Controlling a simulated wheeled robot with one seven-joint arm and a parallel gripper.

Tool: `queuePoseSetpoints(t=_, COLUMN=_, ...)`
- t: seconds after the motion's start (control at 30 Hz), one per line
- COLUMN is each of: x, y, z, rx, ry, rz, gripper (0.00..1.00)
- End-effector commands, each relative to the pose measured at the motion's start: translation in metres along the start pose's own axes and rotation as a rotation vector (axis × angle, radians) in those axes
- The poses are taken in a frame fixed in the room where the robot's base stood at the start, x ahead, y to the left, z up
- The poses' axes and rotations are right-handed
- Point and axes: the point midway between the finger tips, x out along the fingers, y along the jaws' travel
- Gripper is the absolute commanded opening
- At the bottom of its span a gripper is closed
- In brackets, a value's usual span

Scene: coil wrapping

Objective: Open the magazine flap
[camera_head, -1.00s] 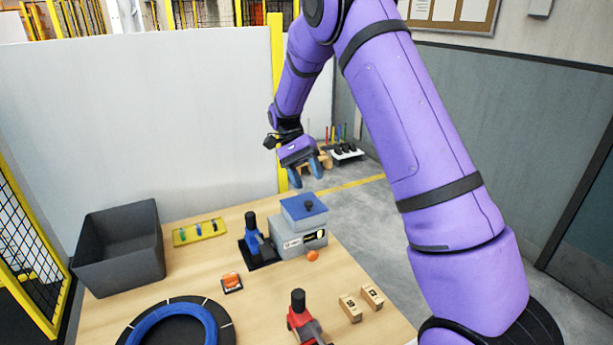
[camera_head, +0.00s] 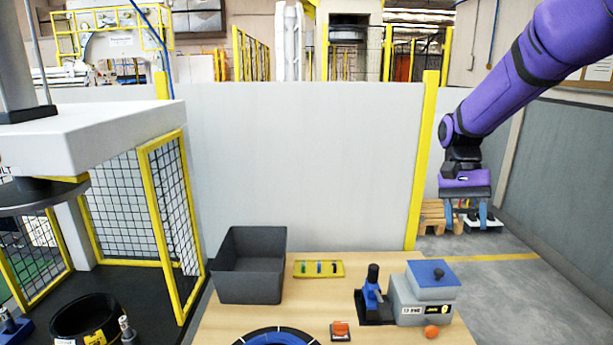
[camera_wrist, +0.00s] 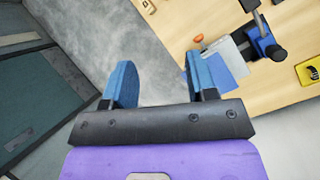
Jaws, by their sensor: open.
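The magazine is a grey box (camera_head: 424,311) with a blue flap (camera_head: 418,272) on top, at the right end of the wooden table. The flap lies flat over the box and has a dark blue knob on it. My gripper (camera_head: 465,222) is open and empty, pointing down, above and beyond the table's right edge, apart from the magazine. In the wrist view my gripper's blue fingers (camera_wrist: 160,78) are spread, with bare floor between them. The blue flap (camera_wrist: 236,80) shows there just right of the right finger, which partly hides the magazine.
A blue-and-black tool (camera_head: 372,296) stands close left of the magazine, and an orange knob (camera_head: 431,332) is at its front. A yellow tray (camera_head: 318,269) and a dark bin (camera_head: 249,266) lie further left. A yellow post (camera_head: 420,165) and grey partition stand behind the table.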

Motion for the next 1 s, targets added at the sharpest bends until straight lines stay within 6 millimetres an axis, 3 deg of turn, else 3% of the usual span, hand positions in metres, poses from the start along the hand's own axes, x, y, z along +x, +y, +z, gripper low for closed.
queuePoseSetpoints(t=0.47, x=-0.019, y=0.048, z=0.081, rx=-0.188, ry=0.266, rz=-0.15, gripper=0.52)
queuePoseSetpoints(t=1.0, x=-0.005, y=0.094, z=0.161, rx=-0.383, ry=0.6, rz=-0.246, gripper=0.52)
